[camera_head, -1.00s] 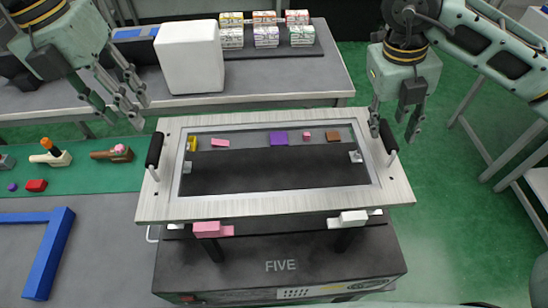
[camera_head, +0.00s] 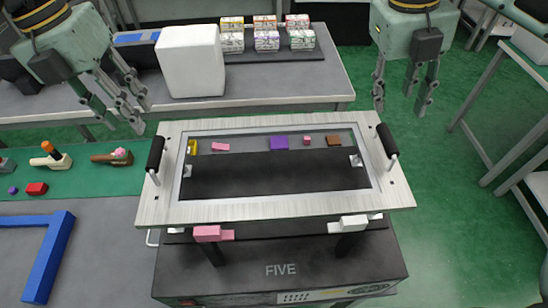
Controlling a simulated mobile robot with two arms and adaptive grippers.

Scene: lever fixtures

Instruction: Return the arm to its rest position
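My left gripper (camera_head: 127,105) hangs above the far left of the silver frame fixture, its fingers apart and empty. My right gripper (camera_head: 403,99) is raised at the upper right, over green floor, with its fingers apart and nothing between them. The silver frame fixture (camera_head: 290,208) has a black handle on its left (camera_head: 155,158) and another on its right (camera_head: 387,141). Neither gripper holds a handle. A pink lever (camera_head: 209,233) and a white lever (camera_head: 350,223) stick out at its front.
A white box (camera_head: 190,60) and several small cartons (camera_head: 266,36) stand on the back table. A blue angled bar (camera_head: 48,262) and small coloured blocks lie at the left. Several coloured pieces lie inside the frame. Green floor is open at the right.

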